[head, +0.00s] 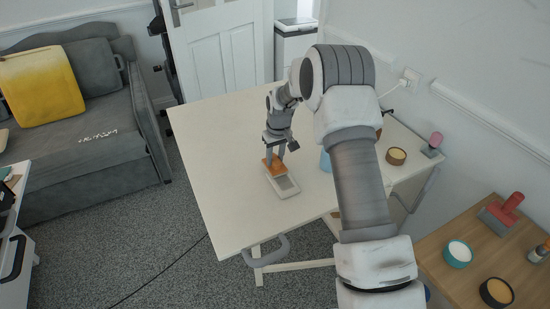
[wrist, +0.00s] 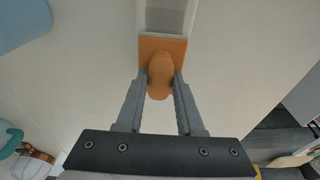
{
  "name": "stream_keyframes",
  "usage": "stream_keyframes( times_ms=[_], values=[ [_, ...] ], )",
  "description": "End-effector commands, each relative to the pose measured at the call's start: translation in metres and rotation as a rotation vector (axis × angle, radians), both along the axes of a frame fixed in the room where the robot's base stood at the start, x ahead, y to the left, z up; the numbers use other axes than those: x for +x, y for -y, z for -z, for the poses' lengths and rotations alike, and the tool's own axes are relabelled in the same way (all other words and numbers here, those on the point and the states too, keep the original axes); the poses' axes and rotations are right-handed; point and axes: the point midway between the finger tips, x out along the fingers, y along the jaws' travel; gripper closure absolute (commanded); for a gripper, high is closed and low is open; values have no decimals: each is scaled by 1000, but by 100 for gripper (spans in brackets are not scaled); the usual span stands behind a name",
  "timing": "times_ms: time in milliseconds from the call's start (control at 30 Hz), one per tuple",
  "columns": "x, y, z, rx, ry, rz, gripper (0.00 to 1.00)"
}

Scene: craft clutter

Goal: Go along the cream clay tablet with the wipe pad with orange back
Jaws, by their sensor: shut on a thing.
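The wipe pad with orange back (head: 274,167) is in my gripper (head: 275,155), over the far end of the cream clay tablet (head: 287,185) on the white table. In the wrist view, my gripper (wrist: 160,82) is shut on the rounded orange handle of the pad (wrist: 148,48), one finger on each side. The tablet (wrist: 166,18) runs away beyond the pad, with a pale rim around a greyer face. The pad hides the tablet's near end in that view. I cannot tell whether the pad's underside touches it.
A light blue object (head: 325,161) stands right of the tablet, partly hidden by my arm; it also shows in the wrist view (wrist: 20,22). A tan-topped round tub (head: 396,156) and a pink-topped item (head: 434,142) are farther right. The table's left side (head: 215,140) is clear.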

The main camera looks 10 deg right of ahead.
Motion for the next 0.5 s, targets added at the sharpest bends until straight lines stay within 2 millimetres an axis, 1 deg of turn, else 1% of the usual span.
stream_keyframes(
  times_ms=[33,500],
  values=[
    [1,0,-8,1,2,0,100],
    [1,0,-56,1,3,0,100]
  ],
)
